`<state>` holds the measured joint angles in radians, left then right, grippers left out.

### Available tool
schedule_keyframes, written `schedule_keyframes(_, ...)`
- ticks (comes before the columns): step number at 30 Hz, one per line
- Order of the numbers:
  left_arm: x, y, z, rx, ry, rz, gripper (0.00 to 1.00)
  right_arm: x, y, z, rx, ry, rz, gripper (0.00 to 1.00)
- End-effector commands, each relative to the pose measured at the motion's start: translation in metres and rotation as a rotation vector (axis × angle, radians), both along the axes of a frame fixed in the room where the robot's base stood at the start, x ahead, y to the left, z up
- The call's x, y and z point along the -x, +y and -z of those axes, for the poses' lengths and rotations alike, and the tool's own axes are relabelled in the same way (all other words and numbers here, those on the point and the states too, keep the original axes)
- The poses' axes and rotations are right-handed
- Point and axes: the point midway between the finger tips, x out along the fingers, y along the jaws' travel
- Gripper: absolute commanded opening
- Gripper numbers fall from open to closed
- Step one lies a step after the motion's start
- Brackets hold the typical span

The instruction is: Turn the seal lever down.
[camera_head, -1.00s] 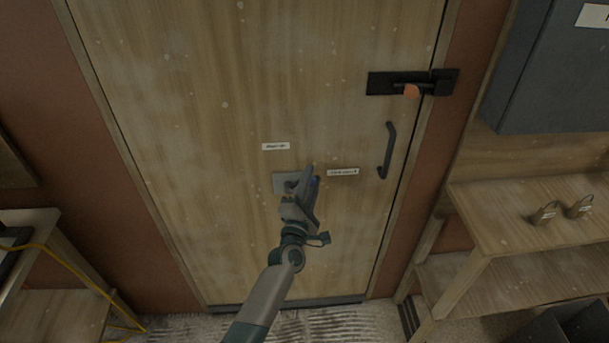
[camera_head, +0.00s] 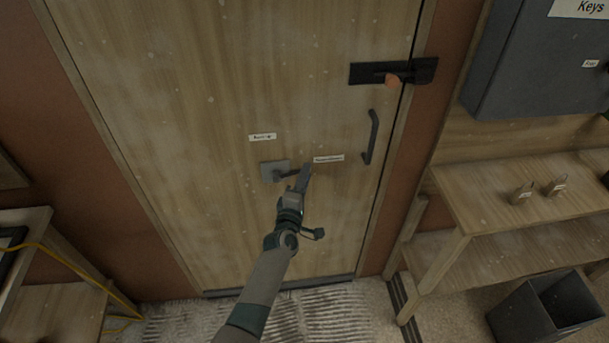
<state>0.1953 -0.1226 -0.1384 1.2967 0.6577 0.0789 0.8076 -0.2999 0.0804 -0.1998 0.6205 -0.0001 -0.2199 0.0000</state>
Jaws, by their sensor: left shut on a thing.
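The seal lever (camera_head: 288,174) is a dark bar on a square grey plate (camera_head: 272,172) fixed to the wooden door (camera_head: 220,90). It reaches out to the right of the plate, about level. My left gripper (camera_head: 302,178) comes up from below and is shut on the lever's right end, hiding that end. One small white label (camera_head: 262,137) sits above the plate and another (camera_head: 328,159) to its upper right; their text is too small to read. My right gripper is out of view.
A black latch (camera_head: 365,74) with an orange knob and a dark pull handle (camera_head: 370,138) are on the door's right side. A wooden shelf (camera_head: 480,205) with padlocks, a grey key cabinet (camera_head: 525,75) and a dark bin (camera_head: 545,305) stand right. A yellow cable (camera_head: 75,270) hangs left.

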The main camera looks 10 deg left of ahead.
Motion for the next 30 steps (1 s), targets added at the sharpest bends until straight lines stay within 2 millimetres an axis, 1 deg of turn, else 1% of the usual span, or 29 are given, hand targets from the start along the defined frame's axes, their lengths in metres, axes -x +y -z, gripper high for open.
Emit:
schedule_keyframes(5, 0.000, 0.000, 0.001, -0.001, 0.002, 0.001, 0.00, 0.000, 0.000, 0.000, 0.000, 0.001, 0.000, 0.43)
schedule_keyframes(6, 0.000, 0.000, 0.001, -0.001, 0.002, 0.001, 0.28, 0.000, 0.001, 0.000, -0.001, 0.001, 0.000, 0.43)
schedule_keyframes(8, 0.000, 0.000, 0.001, -0.001, 0.002, 0.001, 0.43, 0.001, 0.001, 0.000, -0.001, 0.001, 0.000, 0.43)
schedule_keyframes(20, 0.002, 0.000, 0.001, 0.001, 0.001, 0.001, 0.44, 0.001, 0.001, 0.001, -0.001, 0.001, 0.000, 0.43)
schedule_keyframes(26, 0.014, 0.001, 0.002, 0.003, 0.002, 0.001, 0.44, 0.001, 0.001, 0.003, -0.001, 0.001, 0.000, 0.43)
schedule_keyframes(30, 0.031, 0.003, 0.003, 0.003, 0.002, 0.000, 0.44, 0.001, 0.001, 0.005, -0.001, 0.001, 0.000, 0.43)
